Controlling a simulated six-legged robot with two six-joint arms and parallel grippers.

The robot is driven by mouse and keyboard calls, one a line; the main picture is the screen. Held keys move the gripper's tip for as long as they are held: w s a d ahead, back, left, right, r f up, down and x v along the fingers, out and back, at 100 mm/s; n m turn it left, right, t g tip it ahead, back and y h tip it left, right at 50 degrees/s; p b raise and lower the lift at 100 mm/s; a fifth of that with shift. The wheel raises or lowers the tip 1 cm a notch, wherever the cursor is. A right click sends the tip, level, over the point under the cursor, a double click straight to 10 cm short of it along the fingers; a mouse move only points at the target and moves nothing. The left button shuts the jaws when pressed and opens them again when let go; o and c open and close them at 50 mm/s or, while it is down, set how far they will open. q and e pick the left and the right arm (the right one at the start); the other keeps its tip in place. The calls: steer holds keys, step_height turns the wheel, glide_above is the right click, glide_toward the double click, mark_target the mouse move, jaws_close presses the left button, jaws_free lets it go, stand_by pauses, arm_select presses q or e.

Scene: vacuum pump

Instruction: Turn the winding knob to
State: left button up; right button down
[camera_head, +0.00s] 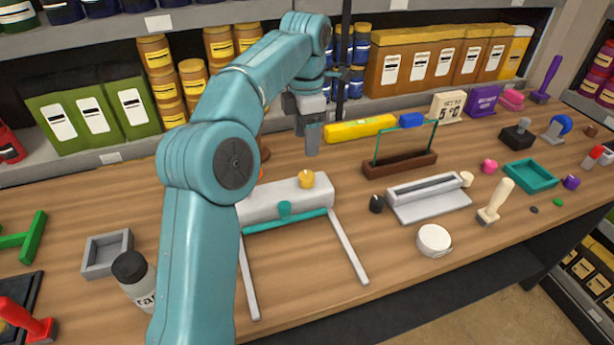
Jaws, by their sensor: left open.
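My left arm reaches in from the bottom left. Its gripper (311,138) points down over the back middle of the bench, behind the white roller device. It is open, and I see nothing between its fingers, though they show small. I cannot tell which knob is the winding knob. My gripper is apart from both knobs. My arm hides the device's left end. My right gripper is out of view.
A yellow bar (360,128) lies just right of my gripper. A brown stand with a green frame (400,165), a grey sealer-like device (430,198) and a white round tin (434,240) stand to the right. A grey tray (106,253) and a bottle (136,277) are at left.

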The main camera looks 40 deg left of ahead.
mark_target(307, 175)
arm_select(q)
steer(key=f, duration=0.2)
steer(key=f+b, duration=0.1)
steer(key=f, duration=0.2)
steer(key=s+f, duration=0.1)
steer(key=f, duration=0.1)
steer(key=shift+d+f+b, duration=0.25)
steer(key=shift+b, duration=0.1)
steer(key=shift+w+a+f, duration=0.1)
steer(key=shift+w+f, duration=0.2)
steer(key=shift+f, duration=0.35)
steer(key=shift+w+f, duration=0.25)
steer(key=shift+f, duration=0.5)
steer(key=shift+s, duration=0.35)
steer(key=shift+w, duration=0.25)
steer(key=shift+c, duration=1.2)
steer(key=c, duration=0.8)
